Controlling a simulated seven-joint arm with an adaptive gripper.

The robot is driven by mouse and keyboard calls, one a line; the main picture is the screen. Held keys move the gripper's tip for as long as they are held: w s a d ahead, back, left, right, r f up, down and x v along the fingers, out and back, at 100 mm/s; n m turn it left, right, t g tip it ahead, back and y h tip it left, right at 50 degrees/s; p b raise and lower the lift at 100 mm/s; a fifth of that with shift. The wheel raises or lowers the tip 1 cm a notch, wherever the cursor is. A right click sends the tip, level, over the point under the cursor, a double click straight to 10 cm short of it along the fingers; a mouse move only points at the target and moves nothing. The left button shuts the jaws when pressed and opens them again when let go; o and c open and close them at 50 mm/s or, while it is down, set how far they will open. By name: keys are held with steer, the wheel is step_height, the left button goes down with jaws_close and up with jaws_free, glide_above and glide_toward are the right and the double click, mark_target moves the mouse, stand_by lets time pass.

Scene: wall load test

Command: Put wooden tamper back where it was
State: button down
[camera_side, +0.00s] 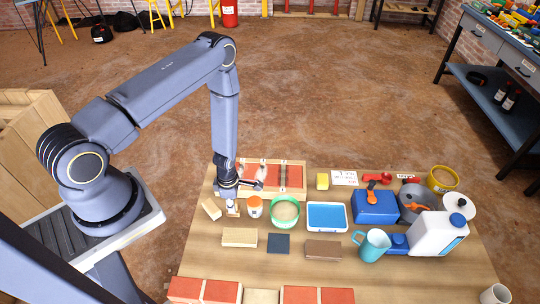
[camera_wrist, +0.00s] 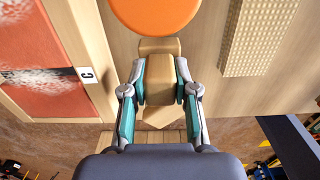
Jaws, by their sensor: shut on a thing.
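The wooden tamper (camera_wrist: 161,75) is a light tan, blocky piece in the middle of the wrist view. My gripper (camera_wrist: 160,90) has its teal pads on both sides of it and is shut on it. In the side view my gripper (camera_side: 232,197) points down over the left part of the wooden table, in front of the panel. The tamper is small and mostly hidden there, so I cannot tell whether it touches the table.
An orange-lidded jar (camera_side: 255,206) stands close to the right of my gripper. A tan block (camera_side: 211,208) lies to its left. The red panel (camera_side: 284,176) is behind. A green-rimmed bowl (camera_side: 285,212), a blue tray (camera_side: 327,217) and flat blocks crowd the table farther right and in front.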

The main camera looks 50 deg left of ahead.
steer(key=shift+f, duration=0.1)
steer(key=c, duration=0.9)
jaws_free()
steer(key=w+d+r+m+t, duration=0.2)
steer(key=r+m, duration=0.4)
steer(key=r, duration=1.2)
steer(key=w+d+r+m+t, duration=0.15)
steer(key=r+m, duration=0.55)
steer(key=r, duration=1.1)
steer(key=s+d+r+m+t, duration=0.2)
steer(key=s+r+m, duration=1)
steer(key=r+m, duration=0.2)
steer(key=shift+d+r, duration=0.15)
steer(key=shift+r, duration=0.55)
